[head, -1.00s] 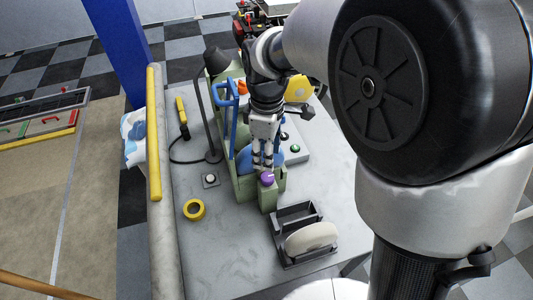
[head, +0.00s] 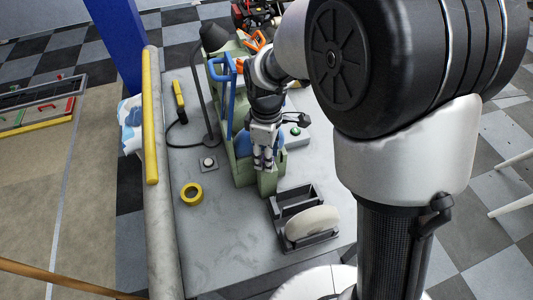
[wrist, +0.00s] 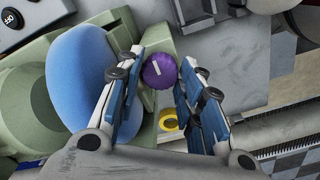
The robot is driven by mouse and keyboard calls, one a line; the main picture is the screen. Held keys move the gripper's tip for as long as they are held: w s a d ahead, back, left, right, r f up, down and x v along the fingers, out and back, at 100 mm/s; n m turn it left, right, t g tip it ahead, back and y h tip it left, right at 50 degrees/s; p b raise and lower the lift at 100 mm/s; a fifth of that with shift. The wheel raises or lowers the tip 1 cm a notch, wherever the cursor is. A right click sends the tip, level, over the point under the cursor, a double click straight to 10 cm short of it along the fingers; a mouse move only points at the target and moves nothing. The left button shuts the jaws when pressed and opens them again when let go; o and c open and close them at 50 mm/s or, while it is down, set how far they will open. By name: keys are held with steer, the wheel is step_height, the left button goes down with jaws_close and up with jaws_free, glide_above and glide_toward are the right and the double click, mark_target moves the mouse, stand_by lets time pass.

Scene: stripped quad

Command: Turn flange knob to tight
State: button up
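The purple flange knob (wrist: 158,71) has a ribbed rim and a short white mark on its face. It shows in the wrist view between my gripper's fingertips (wrist: 161,63). Both fingers are spread, one on each side of the knob; whether either touches it I cannot tell. In the head view my gripper (head: 263,166) points down over the front of the green machine (head: 243,172) and hides the knob. A large blue rounded part (wrist: 82,78) of the machine sits left of the fingers in the wrist view.
A dark tray (head: 279,206) holding a white wheel (head: 312,223) stands near the front right. A yellow ring (head: 192,193) lies on the grey table (head: 215,240). A blue upright handle (head: 231,96) rises close behind my gripper. A lamp (head: 213,37) stands farther back.

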steer(key=c, duration=0.6)
steer(key=m+p, duration=0.2)
steer(key=m, duration=0.1)
steer(key=shift+r+m, duration=0.15)
steer(key=shift+m, duration=0.25)
steer(key=m+p, duration=0.1)
steer(key=m, duration=0.2)
steer(key=shift+m+p, duration=0.3)
steer(key=shift+p, duration=0.05)
steer(key=m+p, duration=0.1)
steer(key=m, duration=0.4)
steer(key=shift+p, duration=0.4)
steer(key=shift+d+m+p, duration=0.1)
steer(key=shift+m+p, duration=0.5)
steer(key=shift+m, duration=2.1)
